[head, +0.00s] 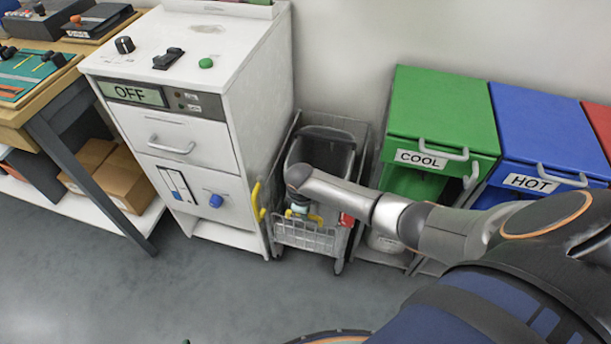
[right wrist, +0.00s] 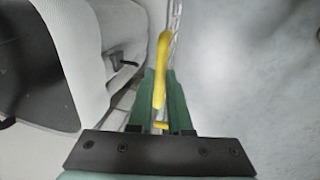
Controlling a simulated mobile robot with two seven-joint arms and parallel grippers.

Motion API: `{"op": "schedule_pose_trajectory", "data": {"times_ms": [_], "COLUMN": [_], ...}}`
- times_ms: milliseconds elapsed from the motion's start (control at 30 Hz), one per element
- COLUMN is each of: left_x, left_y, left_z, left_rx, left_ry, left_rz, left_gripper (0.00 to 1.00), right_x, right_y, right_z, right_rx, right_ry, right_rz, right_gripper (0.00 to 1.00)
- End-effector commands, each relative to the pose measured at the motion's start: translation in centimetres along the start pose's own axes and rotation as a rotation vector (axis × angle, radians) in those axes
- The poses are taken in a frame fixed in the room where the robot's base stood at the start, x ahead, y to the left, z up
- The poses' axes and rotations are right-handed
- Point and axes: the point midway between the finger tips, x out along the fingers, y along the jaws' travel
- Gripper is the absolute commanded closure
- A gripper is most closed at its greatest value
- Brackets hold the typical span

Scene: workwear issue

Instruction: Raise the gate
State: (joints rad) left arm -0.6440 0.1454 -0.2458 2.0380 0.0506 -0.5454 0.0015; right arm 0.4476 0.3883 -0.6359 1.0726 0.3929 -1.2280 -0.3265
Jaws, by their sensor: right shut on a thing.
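The gate (head: 308,238) is a grey wire-mesh panel low on the front of a grey cart (head: 364,150). A yellow bar (head: 316,218) runs along its top edge. My right gripper (head: 298,211) reaches down to this bar from above, its wrist hiding part of it. In the right wrist view, the green fingers of my right gripper (right wrist: 160,95) are closed on the yellow bar (right wrist: 163,55), which runs between them. My left gripper is not in view.
A white cabinet (head: 215,130) with an OFF display stands left of the cart. A yellow handle (head: 257,201) and a red part (head: 346,220) flank the gate. Green COOL (head: 440,110) and blue HOT (head: 545,130) bins stand right. The floor (head: 220,290) in front is clear.

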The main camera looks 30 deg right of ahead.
Motion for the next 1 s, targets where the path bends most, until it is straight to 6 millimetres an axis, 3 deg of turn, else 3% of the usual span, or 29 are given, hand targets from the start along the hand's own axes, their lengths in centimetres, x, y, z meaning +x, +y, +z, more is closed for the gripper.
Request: {"op": "schedule_pose_trajectory", "data": {"times_ms": [333, 367, 600, 867, 1000], "left_x": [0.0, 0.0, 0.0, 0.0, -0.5], "left_y": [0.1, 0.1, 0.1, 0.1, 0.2], "left_z": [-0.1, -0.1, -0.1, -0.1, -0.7], "left_rx": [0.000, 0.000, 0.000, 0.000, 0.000], "left_ry": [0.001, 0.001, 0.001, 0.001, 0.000], "left_rz": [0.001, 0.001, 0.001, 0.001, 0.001], "left_gripper": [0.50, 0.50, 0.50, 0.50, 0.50], "right_x": [-0.4, -0.4, -0.3, -0.4, -1.8], "right_y": [0.3, 0.3, 0.2, 0.1, 0.2], "right_z": [-0.1, -0.1, -0.1, -0.1, -0.1], "right_rx": [0.001, 0.001, 0.000, 0.000, 0.000], "right_ry": [0.000, 0.000, 0.000, 0.000, 0.002], "right_rz": [0.002, 0.003, 0.002, 0.001, 0.002], "right_gripper": [1.00, 0.79, 0.53, 0.53, 0.53]}}
